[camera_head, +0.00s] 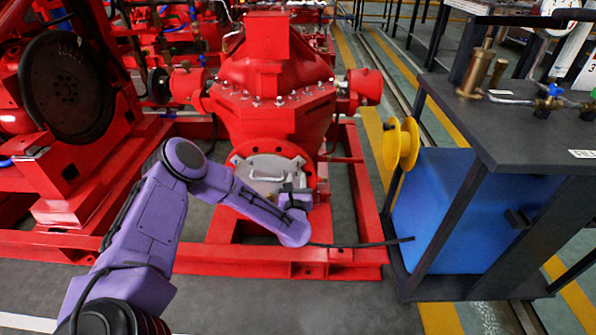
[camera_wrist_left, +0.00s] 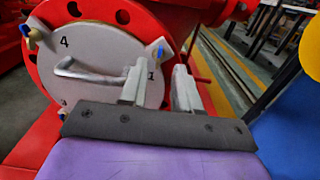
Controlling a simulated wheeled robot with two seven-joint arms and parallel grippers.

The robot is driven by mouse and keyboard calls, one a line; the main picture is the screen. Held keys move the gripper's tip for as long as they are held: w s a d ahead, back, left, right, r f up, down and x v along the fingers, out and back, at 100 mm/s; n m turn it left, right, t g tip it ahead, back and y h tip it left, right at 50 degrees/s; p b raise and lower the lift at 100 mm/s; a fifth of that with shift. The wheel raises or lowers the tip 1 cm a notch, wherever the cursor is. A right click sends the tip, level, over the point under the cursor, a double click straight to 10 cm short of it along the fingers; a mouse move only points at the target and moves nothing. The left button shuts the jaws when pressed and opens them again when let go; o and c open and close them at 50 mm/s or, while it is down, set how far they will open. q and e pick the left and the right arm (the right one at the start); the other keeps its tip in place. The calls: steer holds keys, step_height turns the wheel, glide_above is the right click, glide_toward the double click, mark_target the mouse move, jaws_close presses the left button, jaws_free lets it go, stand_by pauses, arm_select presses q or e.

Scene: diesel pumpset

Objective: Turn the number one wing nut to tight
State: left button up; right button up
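The number one wing nut (camera_wrist_left: 158,52), blue with a pale tan part, sits at the right edge of a grey round cover (camera_wrist_left: 105,75) beside the printed 1. The cover, with a bent handle (camera_wrist_left: 85,72), is on a red flange; it also shows in the head view (camera_head: 262,172). My left gripper (camera_wrist_left: 160,85) is open, its two grey fingers apart, with the wing nut beyond and above the gap. Contact with the nut cannot be told. In the head view the left gripper (camera_head: 298,188) is at the cover's right side and hides the nut. My right gripper is not in view.
Another wing nut (camera_wrist_left: 27,30) is beside the 4. The red pump (camera_head: 275,75) stands above the cover on a red base frame (camera_head: 330,262). A dark bench (camera_head: 520,130) with a blue tank (camera_head: 440,215) and yellow reel (camera_head: 400,145) stands right.

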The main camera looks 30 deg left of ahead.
mark_target(298, 164)
arm_select(q)
steer(key=b+x, duration=0.1)
steer(key=x, duration=0.6)
steer(key=shift+d+f, duration=0.1)
steer(key=shift+c, duration=0.3)
jaws_close()
